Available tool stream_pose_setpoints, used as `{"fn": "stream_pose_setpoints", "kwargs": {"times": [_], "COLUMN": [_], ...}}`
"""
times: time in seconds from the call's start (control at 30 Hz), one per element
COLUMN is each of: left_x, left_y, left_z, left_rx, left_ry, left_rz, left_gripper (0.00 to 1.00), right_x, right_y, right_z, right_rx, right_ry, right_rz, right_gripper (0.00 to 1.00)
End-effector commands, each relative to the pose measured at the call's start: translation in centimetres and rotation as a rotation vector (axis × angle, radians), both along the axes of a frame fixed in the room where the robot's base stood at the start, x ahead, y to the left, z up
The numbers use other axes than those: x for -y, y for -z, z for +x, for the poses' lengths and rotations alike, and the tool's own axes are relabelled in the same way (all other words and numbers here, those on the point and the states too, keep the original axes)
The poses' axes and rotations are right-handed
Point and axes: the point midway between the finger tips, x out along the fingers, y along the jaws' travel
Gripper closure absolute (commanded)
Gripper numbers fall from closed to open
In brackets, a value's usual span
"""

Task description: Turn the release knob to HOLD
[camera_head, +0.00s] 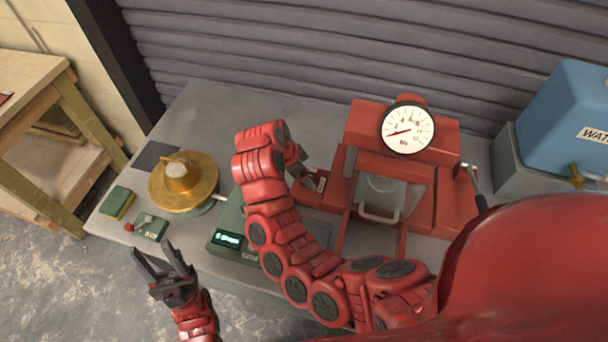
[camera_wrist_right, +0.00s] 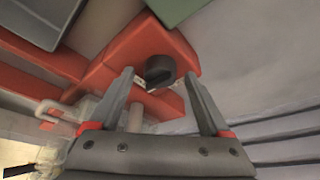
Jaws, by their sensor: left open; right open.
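The release knob (camera_wrist_right: 160,70) is a dark round knob on a red block (camera_wrist_right: 135,50) in the right wrist view. The knob shows between the tips of my right gripper (camera_head: 299,170), which is open with one finger to each side; I cannot tell whether they touch it. In the head view, the red press (camera_head: 362,125) has a small labelled part (camera_head: 320,183) at its left side, beside my right gripper. The knob's markings are not readable. My left gripper (camera_head: 165,268) is open and empty in front of the bench.
A pressure gauge (camera_head: 407,128) tops the press. A grey-green box with a lit display (camera_head: 228,238) sits left of it. A brass flow table (camera_head: 203,181), a sponge (camera_head: 117,203) and a small switch box (camera_head: 151,227) stand further left. A blue water tank (camera_head: 565,115) stands right.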

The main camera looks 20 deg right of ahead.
Motion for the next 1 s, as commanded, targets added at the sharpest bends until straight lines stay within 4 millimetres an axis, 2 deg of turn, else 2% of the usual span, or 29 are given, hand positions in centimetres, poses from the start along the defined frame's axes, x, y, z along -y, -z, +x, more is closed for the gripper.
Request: {"fn": "stream_pose_setpoints", "kwargs": {"times": [0.23,0.6,0.7,1.0], "left_x": [0.0,0.0,0.0,0.0], "left_y": [-0.01,0.0,-0.01,-0.18], "left_z": [0.0,0.0,-0.01,0.0], "left_rx": [0.0,0.0,0.0,0.0], "left_ry": [0.0,0.0,0.0,0.0], "left_rz": [0.0,0.0,0.0,0.0], "left_gripper": [0.5,0.5,0.5,0.5], "right_x": [-0.01,-0.01,-0.01,-0.08], "right_y": [0.02,0.01,0.01,-0.05], "right_z": [0.02,0.02,0.02,0.01], "right_rx": [0.0,0.0,0.0,0.002], "right_ry": [-0.001,-0.001,-0.001,-0.037], "right_rz": [0.0,0.0,0.0,0.001], "right_gripper": [0.19,0.86,1.0,1.0]}}
